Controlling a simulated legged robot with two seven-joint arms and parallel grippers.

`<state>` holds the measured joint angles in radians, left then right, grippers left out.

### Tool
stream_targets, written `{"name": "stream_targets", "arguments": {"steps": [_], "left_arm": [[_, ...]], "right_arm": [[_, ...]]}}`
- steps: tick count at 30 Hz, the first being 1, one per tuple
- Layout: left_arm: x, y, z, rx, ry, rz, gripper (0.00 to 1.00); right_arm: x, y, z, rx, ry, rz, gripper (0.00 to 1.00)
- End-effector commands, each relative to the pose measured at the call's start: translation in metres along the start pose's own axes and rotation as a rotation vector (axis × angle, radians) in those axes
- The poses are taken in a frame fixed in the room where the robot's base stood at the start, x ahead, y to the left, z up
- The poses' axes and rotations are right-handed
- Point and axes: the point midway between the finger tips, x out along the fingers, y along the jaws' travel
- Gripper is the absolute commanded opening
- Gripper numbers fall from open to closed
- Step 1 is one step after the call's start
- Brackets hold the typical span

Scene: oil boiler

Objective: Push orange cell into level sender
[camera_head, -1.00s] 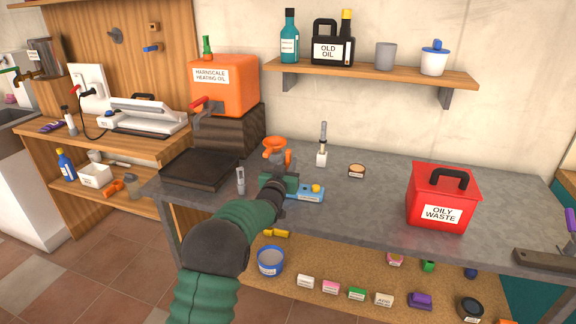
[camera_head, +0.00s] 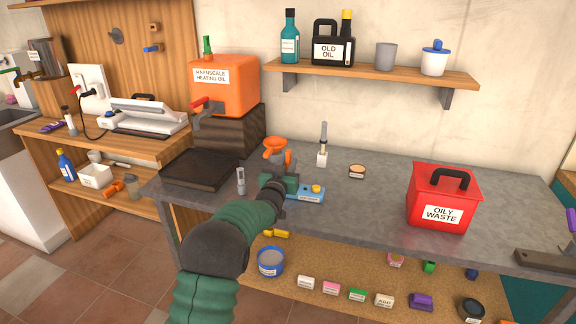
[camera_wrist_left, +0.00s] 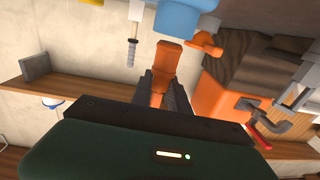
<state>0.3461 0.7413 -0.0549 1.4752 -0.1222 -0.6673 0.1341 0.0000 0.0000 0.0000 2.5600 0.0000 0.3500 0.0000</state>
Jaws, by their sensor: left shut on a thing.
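My left gripper (camera_head: 285,185) reaches over the grey workbench from the front, its fingers beside a small blue device (camera_head: 308,194) with a yellow knob and a white label, which looks like the level sender. In the left wrist view, the fingers (camera_wrist_left: 162,97) are shut on an orange block, apparently the orange cell (camera_wrist_left: 168,58). Its far end points toward a blue body (camera_wrist_left: 185,15) at the top of that view. I cannot tell whether the cell touches the blue body or is inside it. In the head view my gripper hides the cell. My right gripper is out of view.
A white-based upright tool (camera_head: 322,146) stands behind.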

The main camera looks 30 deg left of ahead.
Motion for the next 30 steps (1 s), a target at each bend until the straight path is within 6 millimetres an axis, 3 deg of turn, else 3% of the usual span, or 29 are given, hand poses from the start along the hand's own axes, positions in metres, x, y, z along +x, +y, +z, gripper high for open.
{"name": "stream_targets", "arguments": {"steps": [30], "left_arm": [[0.0,0.0,0.031,0.0,0.001,0.0,0.0]], "right_arm": [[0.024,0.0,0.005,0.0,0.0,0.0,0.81]]}}
